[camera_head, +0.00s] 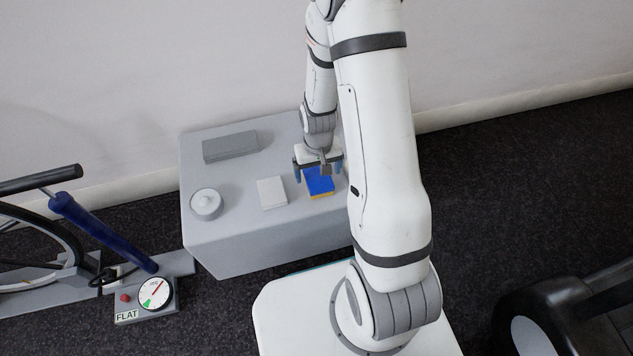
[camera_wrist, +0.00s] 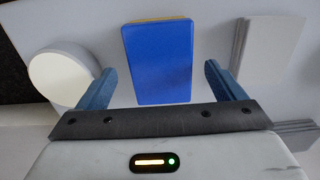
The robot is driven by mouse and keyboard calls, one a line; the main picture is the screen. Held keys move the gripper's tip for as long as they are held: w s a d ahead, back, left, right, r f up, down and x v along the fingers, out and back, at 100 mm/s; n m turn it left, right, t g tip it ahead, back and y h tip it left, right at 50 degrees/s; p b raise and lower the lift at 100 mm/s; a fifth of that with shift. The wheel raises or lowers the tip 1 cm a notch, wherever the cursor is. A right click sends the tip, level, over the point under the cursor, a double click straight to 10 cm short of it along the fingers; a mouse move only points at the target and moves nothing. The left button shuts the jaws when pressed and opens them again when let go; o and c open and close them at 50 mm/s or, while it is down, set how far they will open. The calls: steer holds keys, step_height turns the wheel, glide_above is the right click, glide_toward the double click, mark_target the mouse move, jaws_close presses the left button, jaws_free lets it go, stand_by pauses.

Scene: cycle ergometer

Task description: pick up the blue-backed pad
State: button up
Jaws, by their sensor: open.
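The blue-backed pad (camera_head: 319,184) lies blue side up on the grey box-like stand, with a yellow-orange edge showing below the blue. In the wrist view the pad (camera_wrist: 157,64) sits ahead of my gripper, in line with the space between the fingers. My gripper (camera_head: 318,175) is over the pad's far end in the head view. In the wrist view my gripper (camera_wrist: 158,85) has its two blue fingers spread apart, with nothing held between them. I cannot tell the exact height of the fingertips above the pad.
On the stand (camera_head: 230,235) are a white block (camera_head: 272,192) left of the pad, a round white lidded thing (camera_head: 206,203) and a dark grey block (camera_head: 230,146) at the back. A wall stands behind. The ergometer's dial (camera_head: 155,292) is at lower left.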

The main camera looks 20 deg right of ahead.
mark_target(318, 176)
step_height(318, 176, down, 3)
steer(key=shift+b, duration=0.45)
steer(key=shift+r, duration=0.1)
steer(key=c, duration=1.1)
